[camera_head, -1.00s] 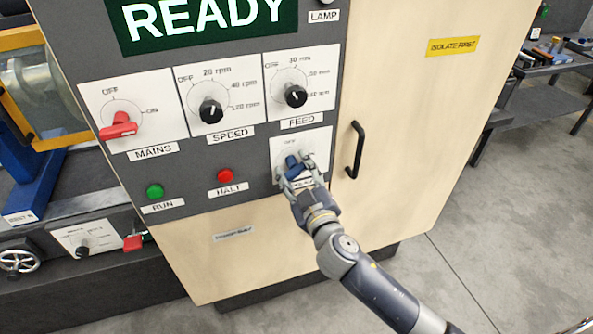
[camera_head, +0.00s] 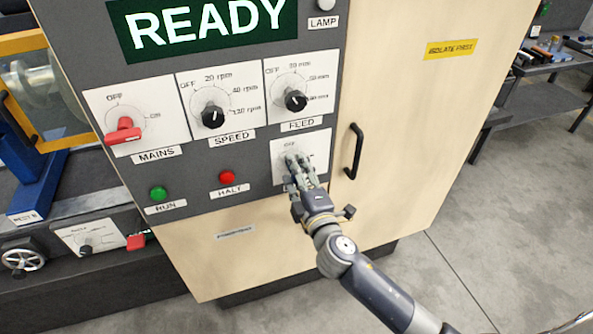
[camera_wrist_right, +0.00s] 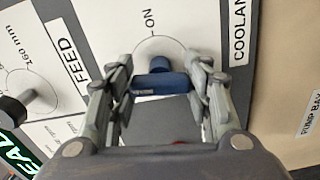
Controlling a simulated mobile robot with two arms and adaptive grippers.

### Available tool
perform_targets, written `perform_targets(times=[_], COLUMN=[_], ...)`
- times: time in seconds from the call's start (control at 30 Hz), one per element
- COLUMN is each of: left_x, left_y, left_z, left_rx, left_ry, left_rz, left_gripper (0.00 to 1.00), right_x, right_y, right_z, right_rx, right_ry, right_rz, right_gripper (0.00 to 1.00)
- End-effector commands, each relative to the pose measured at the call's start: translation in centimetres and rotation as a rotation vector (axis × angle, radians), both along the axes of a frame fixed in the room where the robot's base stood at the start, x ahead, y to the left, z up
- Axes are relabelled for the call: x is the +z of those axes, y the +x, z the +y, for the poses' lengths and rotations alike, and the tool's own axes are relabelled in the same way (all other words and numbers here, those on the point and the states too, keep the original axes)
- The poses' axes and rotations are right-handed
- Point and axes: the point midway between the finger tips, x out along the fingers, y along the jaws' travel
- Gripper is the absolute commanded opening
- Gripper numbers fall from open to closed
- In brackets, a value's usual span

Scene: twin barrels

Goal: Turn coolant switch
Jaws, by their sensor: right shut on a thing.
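The blue coolant switch (camera_wrist_right: 160,84) sits on a white plate beside the COOLANT label (camera_wrist_right: 240,45) in the right wrist view. An ON mark (camera_wrist_right: 150,20) shows above it there. My right gripper (camera_wrist_right: 163,78) is shut on the switch, with a finger on each side of its blue handle. In the head view my right gripper (camera_head: 295,163) is at the coolant plate (camera_head: 314,147), and its fingers hide most of the switch. Which mark the handle points to is hard to tell. My left gripper is in neither view.
The panel also holds the red mains switch (camera_head: 123,131), speed knob (camera_head: 213,116), feed knob (camera_head: 295,100), green run button (camera_head: 158,193) and red halt button (camera_head: 226,177). A black door handle (camera_head: 354,151) stands out close to the right of my gripper. The READY display (camera_head: 199,25) is lit.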

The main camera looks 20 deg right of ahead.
Motion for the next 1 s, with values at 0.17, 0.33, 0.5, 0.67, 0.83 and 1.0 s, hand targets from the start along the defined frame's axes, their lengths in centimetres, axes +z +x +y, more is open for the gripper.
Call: perform_targets(times=[0.17, 0.33, 0.5, 0.67, 0.83, 1.0], left_x=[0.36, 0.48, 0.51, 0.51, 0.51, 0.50], left_y=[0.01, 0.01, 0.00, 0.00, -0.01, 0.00], left_z=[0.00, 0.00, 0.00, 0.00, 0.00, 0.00], left_rx=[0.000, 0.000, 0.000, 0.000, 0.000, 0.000], left_ry=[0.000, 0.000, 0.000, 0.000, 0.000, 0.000], left_rz=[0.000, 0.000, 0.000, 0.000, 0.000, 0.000], left_gripper=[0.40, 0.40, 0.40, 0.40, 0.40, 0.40], right_x=[0.06, 0.00, -0.03, -0.05, -0.05, -0.05], right_y=[0.01, 0.01, 0.01, 0.00, 0.00, 0.00], right_z=[-0.03, -0.02, -0.02, -0.01, -0.01, 0.00], right_rx=[-0.001, 0.000, 0.000, 0.000, 0.000, 0.000], right_ry=[-0.090, -0.138, -0.158, -0.163, -0.163, -0.162], right_rz=[-0.003, -0.004, -0.004, -0.006, -0.006, -0.006], right_gripper=[0.22, 0.22, 0.22, 0.22, 0.22, 0.67])
